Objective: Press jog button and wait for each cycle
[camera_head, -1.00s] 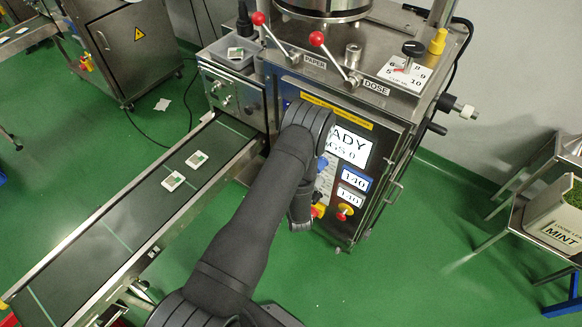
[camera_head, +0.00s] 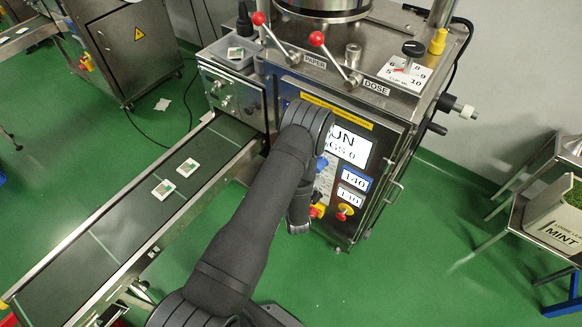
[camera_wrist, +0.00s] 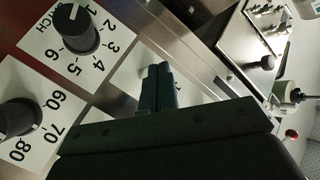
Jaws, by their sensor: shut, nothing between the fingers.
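The packing machine (camera_head: 375,200) stands at the centre right in the head view. Its display (camera_head: 350,147) is partly hidden by my arm; the letters "UN" and "GS 0" show. In the wrist view my gripper (camera_wrist: 157,72) is shut and empty, its fingertips over a white label plate (camera_wrist: 130,72) on the steel panel. I cannot make out the jog button behind the fingers, nor whether they touch it. In the head view my arm hides the gripper. Two teabags (camera_head: 187,167) (camera_head: 164,189) lie on the conveyor belt (camera_head: 115,215).
A black knob on a 1-to-6 dial (camera_wrist: 76,28) and another on a 60-to-80 dial (camera_wrist: 16,117) stand left of my fingers. A red-and-yellow stop button (camera_head: 345,211) sits low on the machine. A mint box (camera_head: 556,222) stands on the right rack.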

